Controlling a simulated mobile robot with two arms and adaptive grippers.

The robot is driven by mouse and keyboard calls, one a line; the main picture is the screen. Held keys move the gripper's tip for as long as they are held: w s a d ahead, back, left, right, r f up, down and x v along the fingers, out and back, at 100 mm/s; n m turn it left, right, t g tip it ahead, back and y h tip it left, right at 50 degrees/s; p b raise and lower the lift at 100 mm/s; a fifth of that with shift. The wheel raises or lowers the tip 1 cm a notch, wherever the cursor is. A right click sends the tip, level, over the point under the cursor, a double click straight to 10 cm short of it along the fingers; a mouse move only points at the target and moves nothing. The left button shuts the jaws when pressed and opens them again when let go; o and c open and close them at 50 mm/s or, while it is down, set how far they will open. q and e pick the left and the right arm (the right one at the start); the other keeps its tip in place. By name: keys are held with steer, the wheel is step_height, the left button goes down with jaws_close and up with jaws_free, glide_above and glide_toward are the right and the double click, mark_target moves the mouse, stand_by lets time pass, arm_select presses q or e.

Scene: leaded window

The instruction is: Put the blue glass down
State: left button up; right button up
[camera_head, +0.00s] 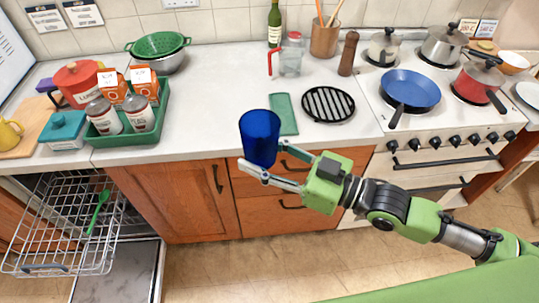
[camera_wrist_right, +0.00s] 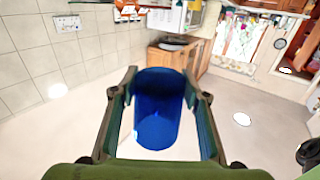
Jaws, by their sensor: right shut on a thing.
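The blue glass (camera_head: 259,137) is in the middle of the head view, held upright or slightly tilted in front of the counter's front edge. My right gripper (camera_head: 262,166) is shut on it, with the fingers around its lower part. In the right wrist view the blue glass (camera_wrist_right: 158,108) sits between the two fingers of my right gripper (camera_wrist_right: 160,112). The white counter (camera_head: 225,100) runs behind the glass. My left gripper is not in either view.
A green cloth (camera_head: 284,114) and a black round trivet (camera_head: 328,104) lie on the counter behind the glass. A green tray (camera_head: 161,111) with jars and boxes stands left. Bare counter lies between tray and cloth. The open dishwasher rack (camera_head: 65,235) is lower left.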

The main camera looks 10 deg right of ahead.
steer(key=shift+w+a+r+g, duration=0.1)
steer(key=shift+w+r+g, duration=0.05)
steer(key=shift+w+g, duration=0.15)
steer(key=shift+w+a+r+n+g+y, duration=0.1)
steer(key=shift+a+r+n+g+y, duration=0.15)
steer(key=shift+a+n+y, duration=0.35)
steer(key=shift+w+a+g, duration=0.15)
steer(key=shift+a+g, duration=0.15)
steer(key=shift+g, duration=0.15)
